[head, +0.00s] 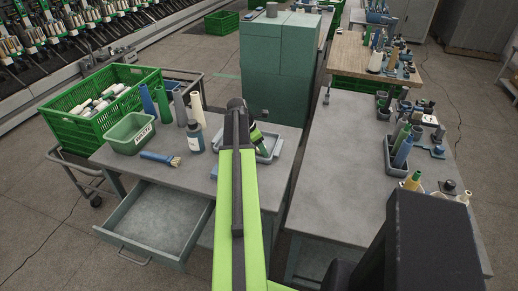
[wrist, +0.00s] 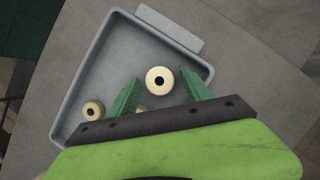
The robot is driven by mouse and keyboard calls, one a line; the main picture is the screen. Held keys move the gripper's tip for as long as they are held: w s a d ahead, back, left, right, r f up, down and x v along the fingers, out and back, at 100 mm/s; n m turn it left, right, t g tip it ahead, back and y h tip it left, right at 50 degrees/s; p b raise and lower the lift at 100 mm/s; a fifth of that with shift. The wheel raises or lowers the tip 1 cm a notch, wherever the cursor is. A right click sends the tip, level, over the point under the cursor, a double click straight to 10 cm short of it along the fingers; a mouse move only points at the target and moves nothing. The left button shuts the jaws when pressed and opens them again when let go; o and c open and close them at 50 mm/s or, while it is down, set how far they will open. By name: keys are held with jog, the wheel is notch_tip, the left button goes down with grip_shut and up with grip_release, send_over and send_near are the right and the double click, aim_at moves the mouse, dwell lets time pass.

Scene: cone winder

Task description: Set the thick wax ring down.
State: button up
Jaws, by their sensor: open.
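In the wrist view, a large cream wax ring (wrist: 151,76) with a dark centre hole lies over the floor of a grey tray (wrist: 88,58). It looks like the thick one. My gripper (wrist: 160,76) is open, its two green fingers on either side of the ring with gaps between. A smaller tan ring (wrist: 87,106) lies in the tray's left corner. Another ring (wrist: 140,108) is mostly hidden by the gripper body. In the head view the tray (head: 276,147) shows beside my arm, which partly covers it; the rings cannot be made out there.

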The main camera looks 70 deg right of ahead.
jog(key=shift+r, duration=0.1)
jog(key=shift+r+p, duration=0.3)
jog(key=shift+p, duration=0.1)
jog(key=p+v, duration=1)
jog(key=v, duration=0.1)
jog(key=shift+r+p, duration=0.2)
jog(key=shift+p, duration=0.1)
jog(key=shift+w+a, duration=0.1)
jog(key=shift+w, duration=0.05)
